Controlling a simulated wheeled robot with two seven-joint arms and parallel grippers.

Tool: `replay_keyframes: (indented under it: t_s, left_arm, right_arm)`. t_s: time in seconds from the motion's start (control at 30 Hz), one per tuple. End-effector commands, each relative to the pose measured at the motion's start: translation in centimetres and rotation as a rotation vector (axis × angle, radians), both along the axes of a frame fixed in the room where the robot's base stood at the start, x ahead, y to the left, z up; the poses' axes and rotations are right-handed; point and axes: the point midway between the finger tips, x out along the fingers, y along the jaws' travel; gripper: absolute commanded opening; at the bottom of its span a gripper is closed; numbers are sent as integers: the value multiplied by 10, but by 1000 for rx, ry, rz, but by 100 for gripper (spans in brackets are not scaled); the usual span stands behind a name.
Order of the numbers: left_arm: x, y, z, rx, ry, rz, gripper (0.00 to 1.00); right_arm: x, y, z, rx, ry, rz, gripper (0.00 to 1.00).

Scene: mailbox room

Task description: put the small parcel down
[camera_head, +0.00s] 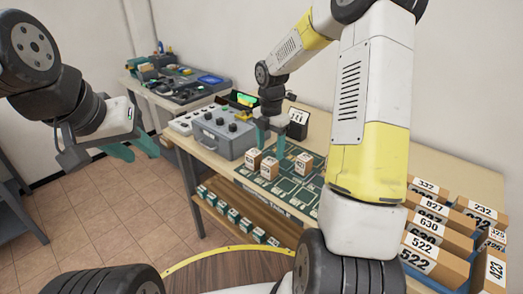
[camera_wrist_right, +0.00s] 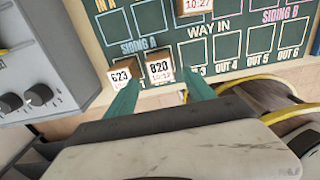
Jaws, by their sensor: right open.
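Three small cardboard parcels with white labels stand on the green board (camera_head: 290,187). The parcel labelled 820 (camera_wrist_right: 160,68) sits just beyond and between my right fingertips in the right wrist view. The parcel labelled 623 (camera_wrist_right: 121,72) stands close to its left, near the left finger. A third parcel (camera_wrist_right: 193,6), with 10:27 on its label, sits farther up the board; it also shows in the head view (camera_head: 304,162). My right gripper (camera_head: 271,140) is open and empty, above the board. My left gripper (camera_head: 133,150) is open and empty, over the floor at the left.
A grey box with knobs (camera_head: 223,136) stands left of the board. Cardboard boxes with numbers (camera_head: 435,240) fill the right side. Several small boxes (camera_head: 233,215) line the shelf below. A small black sign (camera_head: 298,123) stands behind the board. Much of the board is bare.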

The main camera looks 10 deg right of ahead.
Motion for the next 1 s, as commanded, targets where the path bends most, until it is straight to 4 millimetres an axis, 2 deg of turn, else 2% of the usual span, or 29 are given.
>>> replay_keyframes:
  t_s: [0.1, 0.27, 0.37, 0.43, 0.57, 0.7, 0.83, 1.0]
  left_arm:
    - [0, 0, 0, 0, 0, 0, 36]
    - [0, 0, 0, 0, 0, 0, 36]
    - [0, 0, 0, 0, 0, 0, 36]
    - [0, 0, 0, 0, 0, 0, 36]
    - [0, 0, 0, 0, 0, 0, 36]
    - [0, 0, 0, 0, 0, 0, 36]
    - [0, 0, 0, 0, 0, 0, 36]
    - [0, 0, 0, 0, 0, 0, 36]
  right_arm:
    - [0, 0, 19, -1, -1, 0, 62]
    - [-1, 0, 33, -2, -3, -11, 62]
    - [-10, 1, 50, -8, -24, -92, 62]
    - [-22, 2, 70, -11, -56, -212, 62]
    - [-60, 4, 115, 15, -141, -553, 62]
    - [-108, 7, 155, 111, -221, -969, 62]
    - [-155, 10, 180, 261, -257, -1351, 62]
    - [-207, 16, 194, 495, -214, -1780, 62]
